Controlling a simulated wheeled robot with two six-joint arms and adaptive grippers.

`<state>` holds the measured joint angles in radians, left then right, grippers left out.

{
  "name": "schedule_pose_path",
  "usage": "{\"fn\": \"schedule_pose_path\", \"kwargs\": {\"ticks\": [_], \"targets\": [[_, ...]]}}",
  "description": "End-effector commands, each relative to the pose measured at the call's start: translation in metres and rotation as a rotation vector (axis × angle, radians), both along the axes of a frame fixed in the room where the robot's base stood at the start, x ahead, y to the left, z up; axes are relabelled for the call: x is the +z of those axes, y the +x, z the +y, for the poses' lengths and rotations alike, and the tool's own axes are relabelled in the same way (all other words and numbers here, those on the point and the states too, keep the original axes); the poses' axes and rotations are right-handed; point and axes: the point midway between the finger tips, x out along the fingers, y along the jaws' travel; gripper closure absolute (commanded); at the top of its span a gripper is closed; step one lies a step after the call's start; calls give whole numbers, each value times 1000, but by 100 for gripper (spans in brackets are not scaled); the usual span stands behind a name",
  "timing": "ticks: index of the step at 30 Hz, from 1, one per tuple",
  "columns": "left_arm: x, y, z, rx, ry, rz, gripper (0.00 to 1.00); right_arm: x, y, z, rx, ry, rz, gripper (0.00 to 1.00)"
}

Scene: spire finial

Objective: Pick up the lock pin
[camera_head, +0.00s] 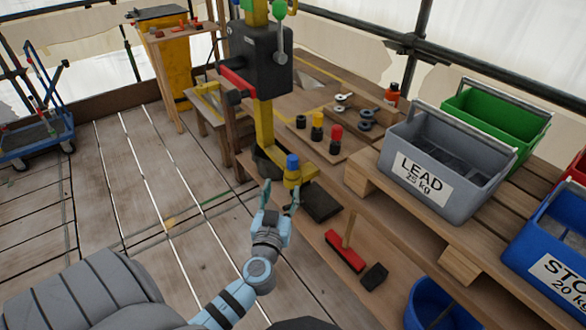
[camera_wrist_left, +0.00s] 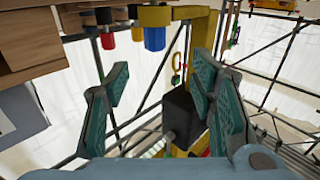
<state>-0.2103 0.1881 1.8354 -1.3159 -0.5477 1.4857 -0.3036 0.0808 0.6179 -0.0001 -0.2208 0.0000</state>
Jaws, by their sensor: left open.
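A blue-topped pin (camera_head: 292,162) stands upright in the yellow bracket (camera_head: 300,178) at the foot of the yellow post. Black, yellow-topped (camera_head: 317,120) and red-topped (camera_head: 336,133) pieces stand on the bench behind it. No label shows which is the lock pin. My left gripper (camera_head: 280,194) is open and empty, just in front of and below the blue-topped pin. In the left wrist view, which looks upside down, the blue top (camera_wrist_left: 154,38) lies above and between the spread fingers, apart from them, with a red top (camera_wrist_left: 108,38) to its left. My right gripper is out of view.
A black box (camera_head: 262,58) with levers is on the yellow post. A grey LEAD bin (camera_head: 455,200) and blue and green bins stand at right. A red-headed mallet (camera_head: 345,250) and a black block (camera_head: 374,276) lie on the lower shelf.

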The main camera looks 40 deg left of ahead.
Motion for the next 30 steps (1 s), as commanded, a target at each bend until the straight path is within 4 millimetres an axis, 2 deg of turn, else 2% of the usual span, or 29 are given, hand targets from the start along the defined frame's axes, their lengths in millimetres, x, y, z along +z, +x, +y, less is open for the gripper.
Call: {"fn": "schedule_pose_path", "kwargs": {"ticks": [1,6,11,16,18,26,30], "targets": [[5,11,6,0,3,-2,49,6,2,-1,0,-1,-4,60],[4,52,26,-1,0,1,49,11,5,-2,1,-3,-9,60],[3,72,36,-3,-1,3,49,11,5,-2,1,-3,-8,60],[9,103,45,-3,-1,4,49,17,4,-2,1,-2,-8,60],[6,113,51,-3,-1,4,49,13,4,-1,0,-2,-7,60],[6,118,54,-5,-2,6,49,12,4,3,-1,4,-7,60],[6,118,54,-5,-2,6,72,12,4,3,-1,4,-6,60]]}}
